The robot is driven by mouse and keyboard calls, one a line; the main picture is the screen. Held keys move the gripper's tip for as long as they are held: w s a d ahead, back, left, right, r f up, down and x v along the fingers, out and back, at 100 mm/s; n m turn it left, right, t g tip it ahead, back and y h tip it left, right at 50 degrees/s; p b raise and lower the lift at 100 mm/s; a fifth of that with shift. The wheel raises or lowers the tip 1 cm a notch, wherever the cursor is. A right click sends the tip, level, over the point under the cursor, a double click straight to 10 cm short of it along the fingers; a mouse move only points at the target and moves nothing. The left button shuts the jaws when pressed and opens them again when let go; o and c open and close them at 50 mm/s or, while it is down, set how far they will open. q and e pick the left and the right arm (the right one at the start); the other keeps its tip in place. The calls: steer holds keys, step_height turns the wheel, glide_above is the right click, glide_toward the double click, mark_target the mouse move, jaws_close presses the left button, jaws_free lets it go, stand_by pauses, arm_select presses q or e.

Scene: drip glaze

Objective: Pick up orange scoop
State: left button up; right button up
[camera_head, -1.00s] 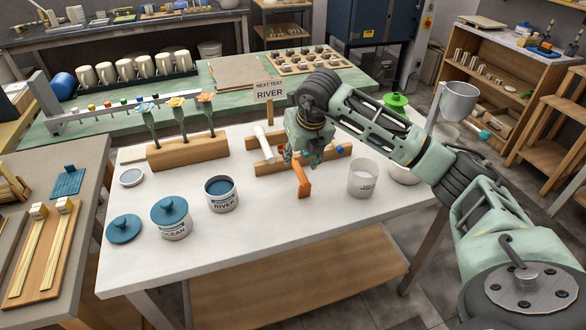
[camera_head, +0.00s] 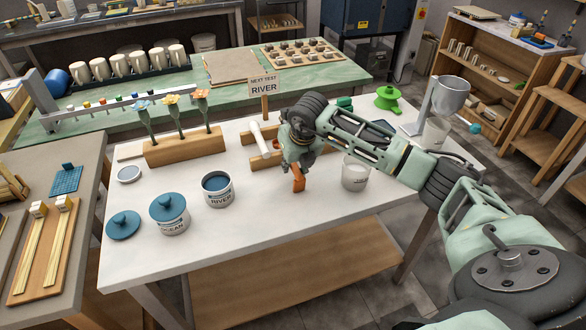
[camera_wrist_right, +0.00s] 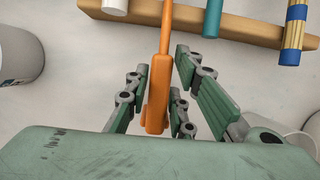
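The orange scoop (camera_head: 298,180) is at the front of the low wooden rack (camera_head: 262,163) on the white table. Its upper part is hidden behind my right gripper (camera_head: 297,160) in the head view. In the right wrist view, the scoop (camera_wrist_right: 158,95) lies between the spread fingers of my right gripper (camera_wrist_right: 158,108). Gaps show on both sides of it, so the fingers look open around it. Its thin end reaches up the picture across the rack. My left gripper is in neither view.
A white cup (camera_head: 355,174) stands close to the right of the scoop. Other tools with white, teal and blue handles lie on the rack (camera_wrist_right: 235,28). The table front is clear.

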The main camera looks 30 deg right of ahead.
jaws_close()
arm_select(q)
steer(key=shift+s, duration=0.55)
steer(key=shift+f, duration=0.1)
arm_select(e)
steer(key=shift+r, duration=0.1)
